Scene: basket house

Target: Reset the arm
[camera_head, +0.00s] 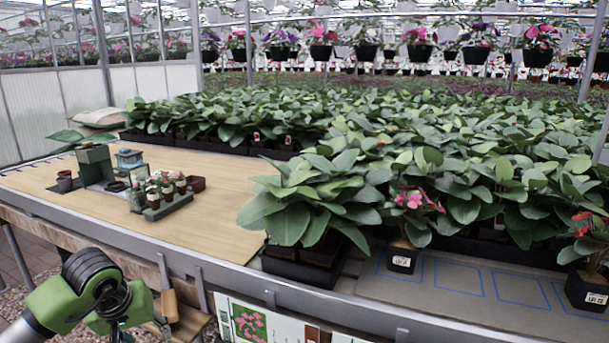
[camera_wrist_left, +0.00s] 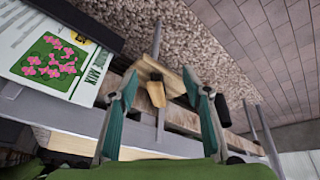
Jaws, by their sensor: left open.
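My left arm comes in at the lower left of the head view, with green and black links in front of the bench edge. The fingers of my left gripper (camera_wrist_left: 160,88) show in the left wrist view. They are spread wide apart with nothing between them, so the gripper is open and empty. Behind the gap, a wooden-handled tool (camera_wrist_left: 156,92) hangs at the side of the bench. It also shows in the head view (camera_head: 170,304). My right gripper is in neither view.
The wooden bench top (camera_head: 225,205) carries a tray of small pots (camera_head: 165,208) and a grey-green box (camera_head: 95,165). Leafy plants (camera_head: 305,195) crowd the middle and right. A pink-flowered pot (camera_head: 402,255) stands by blue-outlined squares. A flower sign (camera_wrist_left: 57,60) hangs on the bench front.

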